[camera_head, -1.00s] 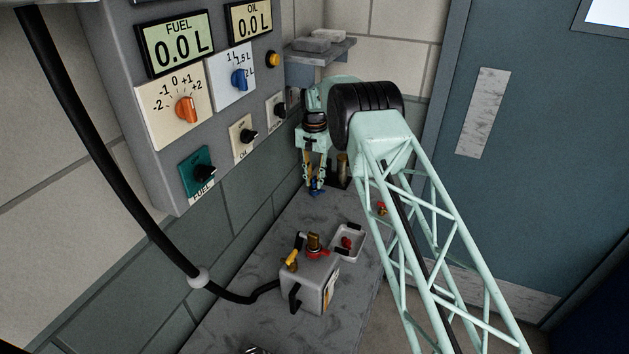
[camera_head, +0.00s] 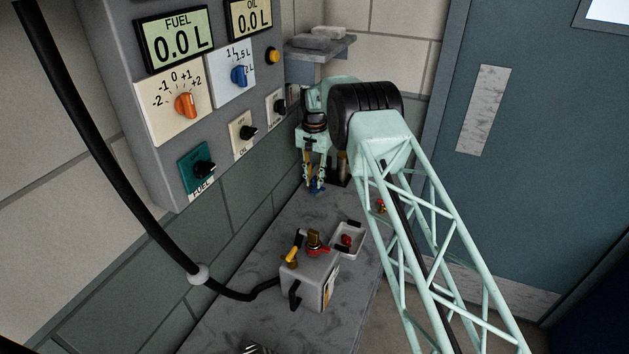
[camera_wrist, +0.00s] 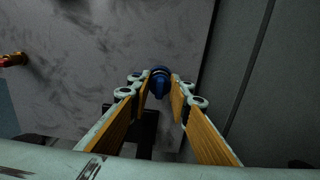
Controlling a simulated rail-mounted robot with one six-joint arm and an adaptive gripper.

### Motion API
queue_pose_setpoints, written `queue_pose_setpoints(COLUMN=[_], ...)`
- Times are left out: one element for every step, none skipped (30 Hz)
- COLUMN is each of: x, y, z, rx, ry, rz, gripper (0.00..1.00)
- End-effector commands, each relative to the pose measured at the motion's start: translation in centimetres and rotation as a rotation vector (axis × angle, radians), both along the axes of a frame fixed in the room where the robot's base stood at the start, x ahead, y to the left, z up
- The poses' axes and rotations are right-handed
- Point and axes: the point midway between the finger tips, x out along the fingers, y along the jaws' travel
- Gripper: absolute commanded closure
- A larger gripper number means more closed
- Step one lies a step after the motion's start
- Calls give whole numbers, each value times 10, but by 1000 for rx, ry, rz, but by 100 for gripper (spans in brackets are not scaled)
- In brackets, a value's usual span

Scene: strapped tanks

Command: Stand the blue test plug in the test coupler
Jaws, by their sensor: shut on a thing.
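The blue test plug (camera_head: 317,186) is at the tips of my gripper (camera_head: 316,183), low over the far end of the grey bench. In the wrist view the blue plug (camera_wrist: 159,80) sits between the two fingertips of my gripper (camera_wrist: 160,88), which is shut on it. The plug's lower end and any gap to the bench are hard to make out.
A grey box (camera_head: 318,288) with yellow and red fittings stands on the bench (camera_head: 235,315), nearer the camera. A white tray (camera_head: 350,253) with a red piece is beside it. A red-and-brass fitting (camera_wrist: 13,59) lies left in the wrist view. The control panel and wall are close on the left.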

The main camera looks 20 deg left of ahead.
Motion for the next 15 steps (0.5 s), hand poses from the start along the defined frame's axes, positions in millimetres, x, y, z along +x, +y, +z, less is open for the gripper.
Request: queue_pose_setpoints(x=[-1, -1, -1, -1, -1, -1, -1, -1, -1, -1, -1, -1, -1, -1, -1], y=[0, 0, 0, 0, 0, 0, 0, 0, 0, 0, 0, 0, 0, 0, 0], z=[-2, -2, -2, -2, -1, -1, 0, 1, 2, 3, 4, 5, 6, 6, 7], rx=[-1, -1, -1, -1, -1, -1, -1, -1, -1, -1, -1, -1, -1, -1, -1], ry=[2, 2, 2, 2, 2, 2, 2, 2, 2, 2, 2, 2, 2, 2, 2], rz=[0, 0, 0, 0, 0, 0, 0, 0, 0, 0, 0, 0, 0, 0, 0], gripper=[88, 88, 88, 88, 88, 88, 88, 88, 88, 88, 88, 88, 88, 88, 88])
